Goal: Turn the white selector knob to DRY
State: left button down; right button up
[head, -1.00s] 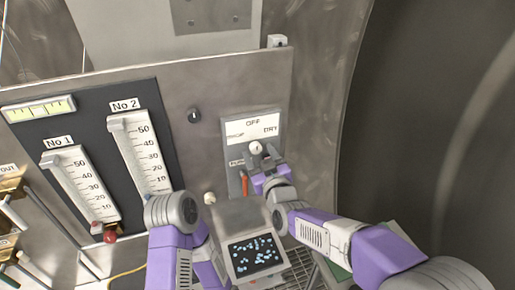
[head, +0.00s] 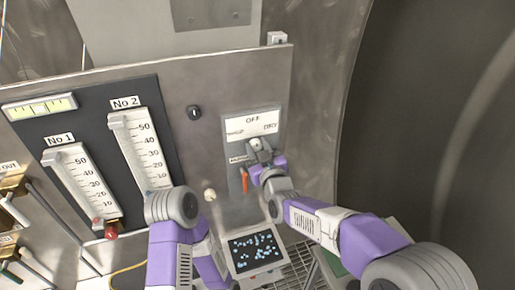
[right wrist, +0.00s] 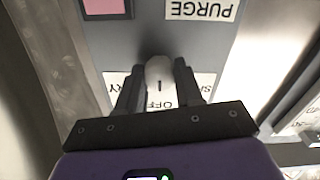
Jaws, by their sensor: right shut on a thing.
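The white selector knob (head: 255,145) is on a grey panel with a white label plate (head: 253,124), marked OFF at the top and DRY at the right. In the right wrist view the panel appears upside down. There the knob (right wrist: 159,73) sits between the two dark fingers of my right gripper (right wrist: 157,84), which is shut on it. The dark line on the knob points toward the OFF label (right wrist: 160,105). In the head view my right gripper (head: 258,157) hides part of the knob. My left arm shows at lower middle, but its gripper cannot be seen.
A PURGE label (right wrist: 201,9) and a pink square (right wrist: 104,6) are on the same panel. An orange-red handle (head: 244,180) hangs just left of my right gripper. A dark display screen (head: 254,252) is below. Two scaled gauges (head: 140,150) stand at the left.

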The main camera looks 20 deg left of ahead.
jog(key=shift+f+m+b, duration=0.1)
jog(key=shift+m+b, duration=0.3)
jog(key=shift+b, duration=0.25)
jog(key=m+b, duration=0.4)
jog(key=b, duration=0.2)
jog(key=shift+f+m, duration=0.1)
jog(key=shift+m, duration=0.2)
jog(key=m+b, duration=0.2)
jog(key=m, duration=0.1)
jog(key=shift+m+b, duration=0.3)
jog(key=m+b, duration=0.2)
jog(key=m, duration=0.1)
jog(key=shift+m, duration=0.3)
jog(key=m+b, duration=0.1)
jog(key=m, duration=0.2)
jog(key=shift+m, duration=0.4)
jog(key=m+b, duration=0.2)
jog(key=m, duration=0.2)
jog(key=shift+m+b, duration=0.45)
jog(key=shift+m, duration=1.25)
